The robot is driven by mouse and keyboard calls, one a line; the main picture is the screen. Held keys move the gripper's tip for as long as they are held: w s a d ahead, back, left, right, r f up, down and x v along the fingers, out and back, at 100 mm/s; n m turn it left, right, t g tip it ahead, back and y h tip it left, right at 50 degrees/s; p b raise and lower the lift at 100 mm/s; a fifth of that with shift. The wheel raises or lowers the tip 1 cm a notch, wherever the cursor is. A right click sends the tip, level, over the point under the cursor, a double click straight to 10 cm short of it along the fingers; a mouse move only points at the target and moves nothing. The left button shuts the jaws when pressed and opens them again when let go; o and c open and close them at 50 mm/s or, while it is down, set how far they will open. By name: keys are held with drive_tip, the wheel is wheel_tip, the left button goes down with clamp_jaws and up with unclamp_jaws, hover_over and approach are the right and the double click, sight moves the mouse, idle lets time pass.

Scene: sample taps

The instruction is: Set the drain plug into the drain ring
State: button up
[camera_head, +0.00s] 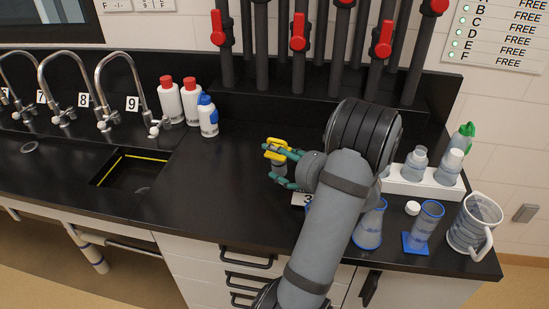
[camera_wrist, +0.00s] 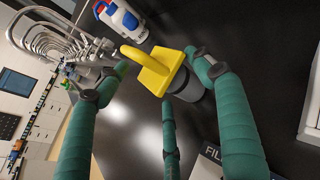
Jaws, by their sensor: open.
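The drain plug, with a yellow top and loop handle (camera_head: 276,146) and a grey round body, is at the middle of the black counter. In the wrist view the yellow plug (camera_wrist: 158,72) lies between my green fingers. My gripper (camera_head: 272,160) is open around the plug; in the wrist view its fingertips (camera_wrist: 160,66) are spread on both sides of it. I cannot tell whether any finger touches it. A likely drain ring (camera_head: 141,190) shows small and dim in the yellow-edged sink basin at left; another round drain (camera_head: 30,147) is farther left.
Bottles with red and blue caps (camera_head: 208,117) stand between the sink and plug. Several curved taps (camera_head: 103,85) line the left. Dark pipes with red handles (camera_head: 298,32) rise behind. A flask (camera_head: 369,226), cylinder (camera_head: 430,220) and jug (camera_head: 474,222) stand at right.

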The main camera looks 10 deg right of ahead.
drive_tip(key=shift+o, duration=0.3)
drive_tip(key=v, duration=0.5)
